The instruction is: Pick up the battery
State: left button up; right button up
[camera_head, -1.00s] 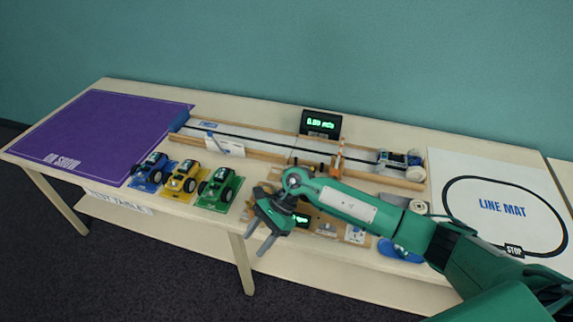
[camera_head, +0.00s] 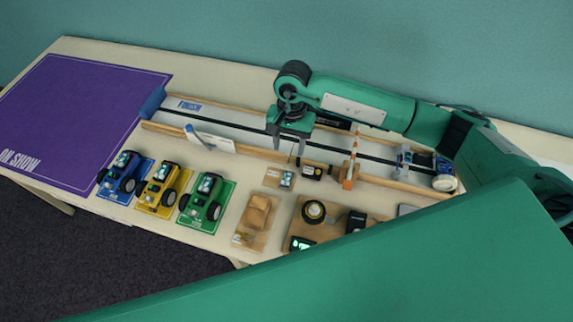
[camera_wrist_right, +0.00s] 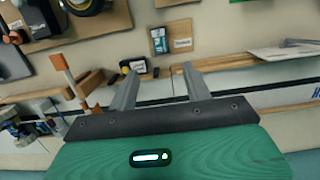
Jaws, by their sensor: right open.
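A small teal and white block (camera_head: 287,179), which looks like the battery, lies on a tan card in front of the track. In the right wrist view the block (camera_wrist_right: 158,41) sits at the top middle, beside a label too small to read. My right gripper (camera_head: 289,146) is open and empty, pointing down over the track, behind the block in the head view. In the right wrist view its fingers (camera_wrist_right: 158,70) are spread, and the block lies beyond the tips, apart from them. My left gripper is not in view.
A black and yellow item (camera_head: 311,172) lies right of the block, near an orange post (camera_head: 350,170). A tan board (camera_head: 325,233) with several parts is in front. Blue, yellow and green (camera_head: 203,200) toy cars stand left. My green arm link hides the front right.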

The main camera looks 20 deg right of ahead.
jog(key=p, duration=0.1)
send_over(287, 178)
jog(key=f, duration=0.4)
jog(key=shift+w+d+f, duration=0.25)
jog(key=shift+d+f, duration=0.05)
jog(key=shift+f, duration=0.05)
notch_tip(287, 178, down, 3)
jog(key=shift+a+p, duration=0.1)
jog(key=shift+p, duration=0.3)
jog(key=shift+f, duration=0.15)
jog(key=shift+f+p, duration=0.35)
jog(key=shift+p, duration=0.15)
notch_tip(287, 178, down, 3)
jog(key=shift+s+a+f+p, duration=0.1)
jog(key=shift+s+f+p, duration=0.1)
jog(key=shift+p, duration=0.5)
jog(key=shift+f, duration=0.4)
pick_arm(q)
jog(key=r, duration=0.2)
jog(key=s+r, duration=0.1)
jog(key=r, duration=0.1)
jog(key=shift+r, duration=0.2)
pick_arm(e)
jog(key=shift+c, duration=0.3)
jog(key=c, duration=1)
